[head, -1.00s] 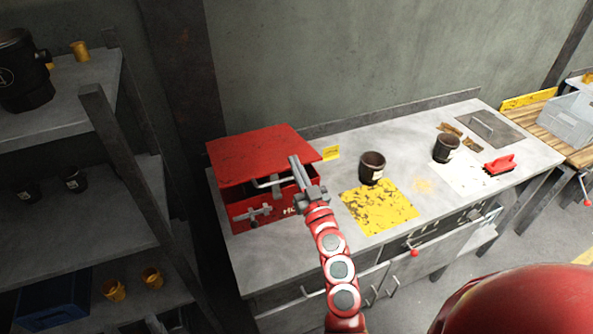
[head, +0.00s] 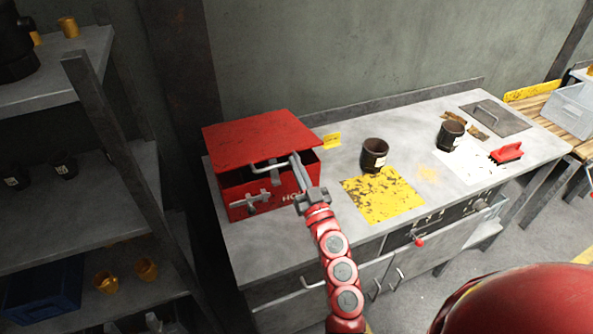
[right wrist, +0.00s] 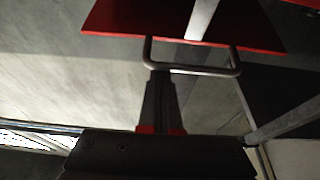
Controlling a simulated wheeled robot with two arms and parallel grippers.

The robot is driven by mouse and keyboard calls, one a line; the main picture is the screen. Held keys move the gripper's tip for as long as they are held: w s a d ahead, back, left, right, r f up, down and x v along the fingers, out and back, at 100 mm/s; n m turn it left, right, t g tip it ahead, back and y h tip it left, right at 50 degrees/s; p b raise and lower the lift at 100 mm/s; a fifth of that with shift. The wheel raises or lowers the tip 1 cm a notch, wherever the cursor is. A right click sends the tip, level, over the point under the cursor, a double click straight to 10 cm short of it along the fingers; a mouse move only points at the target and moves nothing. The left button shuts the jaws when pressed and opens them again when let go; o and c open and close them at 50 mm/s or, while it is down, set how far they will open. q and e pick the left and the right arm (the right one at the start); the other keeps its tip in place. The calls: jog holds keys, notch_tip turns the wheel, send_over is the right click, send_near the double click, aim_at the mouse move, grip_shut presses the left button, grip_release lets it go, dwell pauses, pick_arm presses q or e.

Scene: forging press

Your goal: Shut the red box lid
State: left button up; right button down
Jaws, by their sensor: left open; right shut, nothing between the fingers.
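The red box (head: 238,195) stands at the left end of the grey workbench. Its red lid (head: 258,138) is partly open; a dark gap shows between the lid's front edge and the box. A grey bar handle (head: 268,168) runs along that edge. My right gripper (head: 297,160) is shut and empty at the handle's right end. In the right wrist view its fingers (right wrist: 160,80) are together just under the handle (right wrist: 190,70); I cannot tell if they touch it. My left gripper (head: 155,322) is open at the bottom left edge, dark and partly cut off, away from the box.
A dark cup (head: 374,157) stands on the bench behind a worn yellow patch (head: 382,195). A shelf rack (head: 95,195) with cups stands at the left.

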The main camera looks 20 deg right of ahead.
notch_tip(320, 180, down, 8)
jog(key=s+b, duration=0.1)
jog(key=b, duration=1.1)
jog(key=shift+t, duration=0.4)
jog(key=shift+s+f, duration=0.1)
